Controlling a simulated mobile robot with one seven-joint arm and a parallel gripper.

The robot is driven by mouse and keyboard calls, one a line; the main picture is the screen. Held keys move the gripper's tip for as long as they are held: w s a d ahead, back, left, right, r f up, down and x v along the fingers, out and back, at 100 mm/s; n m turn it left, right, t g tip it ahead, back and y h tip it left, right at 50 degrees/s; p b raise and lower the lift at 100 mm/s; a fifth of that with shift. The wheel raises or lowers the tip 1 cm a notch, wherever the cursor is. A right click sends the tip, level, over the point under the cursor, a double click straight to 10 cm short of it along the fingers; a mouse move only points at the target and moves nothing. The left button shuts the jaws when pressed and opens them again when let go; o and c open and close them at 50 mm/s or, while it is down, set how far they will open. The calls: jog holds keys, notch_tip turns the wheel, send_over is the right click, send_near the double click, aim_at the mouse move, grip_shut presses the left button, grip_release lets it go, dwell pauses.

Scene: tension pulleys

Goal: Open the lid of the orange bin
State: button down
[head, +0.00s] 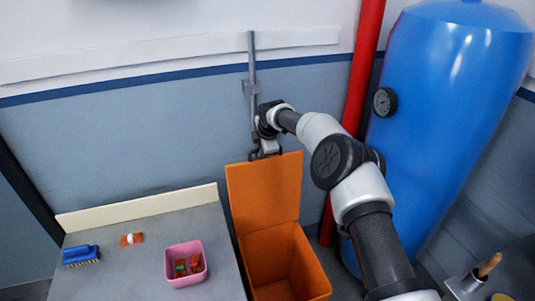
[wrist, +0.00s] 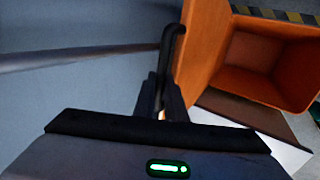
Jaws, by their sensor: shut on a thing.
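The orange bin (head: 285,265) stands on the floor right of the grey table. Its lid (head: 265,190) is swung up and stands nearly upright at the back, so the bin's inside shows. My gripper (head: 265,152) is at the lid's top edge. In the wrist view, my gripper (wrist: 160,88) is shut on a dark bar-like handle (wrist: 174,42) beside the orange lid (wrist: 203,35). The open bin (wrist: 255,50) shows there at upper right and looks empty. The exact grip on the handle is partly hidden by the fingers.
A grey pipe (head: 252,60) on the wall is close behind my gripper. A red pipe (head: 365,70) and a blue tank (head: 450,110) stand right. The table (head: 130,260) holds a pink container (head: 186,281), a blue brush (head: 80,253) and a small orange-and-white item (head: 131,239).

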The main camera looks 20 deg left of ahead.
jog(key=shift+w+a+f, duration=0.2)
jog(key=shift+w+a, duration=0.3)
jog(key=shift+w, duration=0.05)
jog(key=c, duration=1.8)
grip_release()
jog(key=shift+s, duration=0.1)
jog(key=v, duration=0.6)
jog(key=b+v, duration=0.1)
jog(key=v, duration=1.1)
jog(key=shift+w+r+b, duration=0.15)
jog(key=shift+w+b, duration=0.2)
